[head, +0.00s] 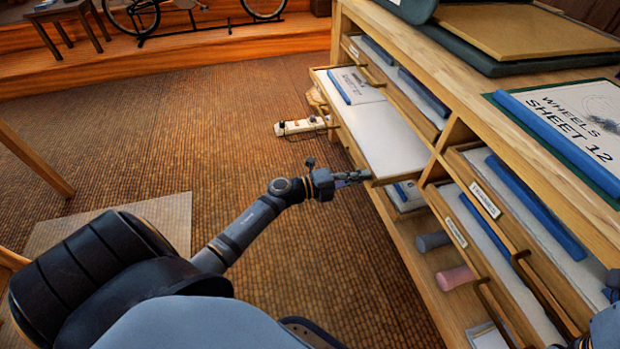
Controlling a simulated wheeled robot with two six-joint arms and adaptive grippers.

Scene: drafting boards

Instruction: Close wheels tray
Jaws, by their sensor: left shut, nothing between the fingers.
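The wheels tray (395,150) is a wide, shallow wooden drawer pulled out of the cabinet on its left side. It has a white liner and a sheet at its far end with partly readable print that seems to say "WHEELS". My left gripper (358,177) is shut and empty at the near front corner of this tray. It is close to the front edge; I cannot tell if it touches. Part of my right arm (611,285) shows at the lower right edge, its fingers not clear.
Other drawers with blue rolls (535,205) stand partly open at the right. A sheet reading "WHEELS SHEET 12" (575,120) lies on the cabinet top. A power strip (300,126) lies on the floor beyond the tray. Brown floor left of the cabinet is mostly clear.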

